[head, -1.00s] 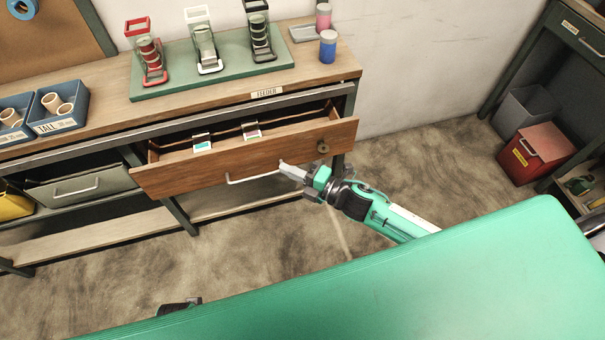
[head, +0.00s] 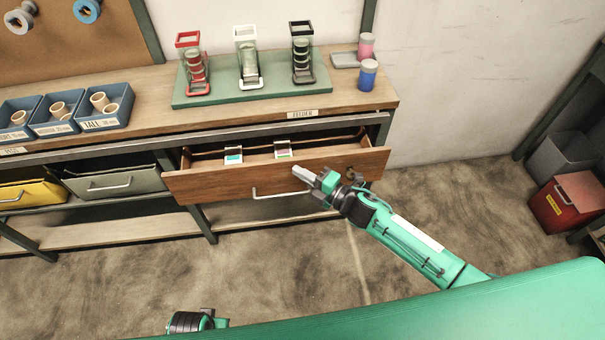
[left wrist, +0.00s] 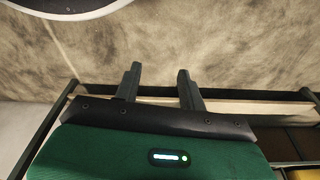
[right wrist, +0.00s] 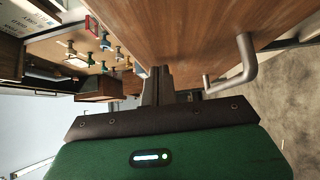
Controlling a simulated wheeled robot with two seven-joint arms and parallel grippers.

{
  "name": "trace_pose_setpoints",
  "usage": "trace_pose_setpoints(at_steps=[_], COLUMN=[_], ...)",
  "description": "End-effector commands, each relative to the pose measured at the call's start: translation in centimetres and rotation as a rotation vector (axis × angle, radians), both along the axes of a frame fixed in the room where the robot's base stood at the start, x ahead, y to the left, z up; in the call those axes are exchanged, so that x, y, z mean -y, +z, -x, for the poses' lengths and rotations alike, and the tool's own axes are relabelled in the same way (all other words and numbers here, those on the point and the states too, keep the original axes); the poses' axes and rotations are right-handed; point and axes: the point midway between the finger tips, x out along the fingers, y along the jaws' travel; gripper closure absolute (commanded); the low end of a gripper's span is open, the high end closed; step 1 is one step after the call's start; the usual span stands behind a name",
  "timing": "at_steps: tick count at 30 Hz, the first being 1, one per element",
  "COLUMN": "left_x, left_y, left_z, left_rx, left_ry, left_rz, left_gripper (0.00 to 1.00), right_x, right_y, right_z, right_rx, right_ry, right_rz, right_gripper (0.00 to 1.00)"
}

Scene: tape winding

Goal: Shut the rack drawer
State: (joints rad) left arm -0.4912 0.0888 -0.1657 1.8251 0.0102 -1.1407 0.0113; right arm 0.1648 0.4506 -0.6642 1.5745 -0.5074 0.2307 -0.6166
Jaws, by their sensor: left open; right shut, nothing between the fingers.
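The rack drawer (head: 225,185) has a wooden front and sticks partly out below the counter marked FEEDER. Its metal handle (head: 275,193) also shows in the right wrist view (right wrist: 243,62). Two small packets lie inside, a blue-and-white one (head: 233,156) and a pinkish one (head: 282,149). My right gripper (head: 300,172) is shut and empty, its tips at the drawer front, right of the middle and above the handle. Whether they touch the wood I cannot tell. My left gripper (left wrist: 157,75) is open and empty, low over the floor away from the drawer.
The counter (head: 150,120) carries blue bins (head: 103,122) with rolls, a green board (head: 250,92) with three dispensers, and two small jars. A grey drawer (head: 115,182) and a yellow one (head: 30,192) are to the left. A red bin (head: 568,205) stands far right.

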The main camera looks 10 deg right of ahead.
Motion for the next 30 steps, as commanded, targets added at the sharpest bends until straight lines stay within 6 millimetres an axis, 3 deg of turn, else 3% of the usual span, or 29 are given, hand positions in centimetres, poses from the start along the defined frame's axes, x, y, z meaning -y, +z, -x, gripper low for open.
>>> trace_pose_setpoints(at_steps=[4,19,24,30], left_x=[0.0,0.2,0.2,0.2], left_y=[-0.1,6.3,7.7,8.1], left_z=[0.0,-1.1,-1.1,-1.1], left_rx=[-0.001,0.066,0.080,0.082], left_ry=[0.000,0.002,0.002,0.003], left_rz=[0.000,0.013,0.015,0.016], left_gripper=[0.59,0.59,0.59,0.59], right_x=[0.0,0.0,0.0,0.1], right_y=[-0.1,-0.3,-0.1,0.2], right_z=[-1.6,-11.0,-12.6,-12.9], right_rx=[0.004,0.002,0.001,0.001], right_ry=[0.000,-0.001,-0.001,-0.004], right_rz=[0.001,0.001,0.000,-0.001], right_gripper=[1.00,1.00,1.00,1.00])
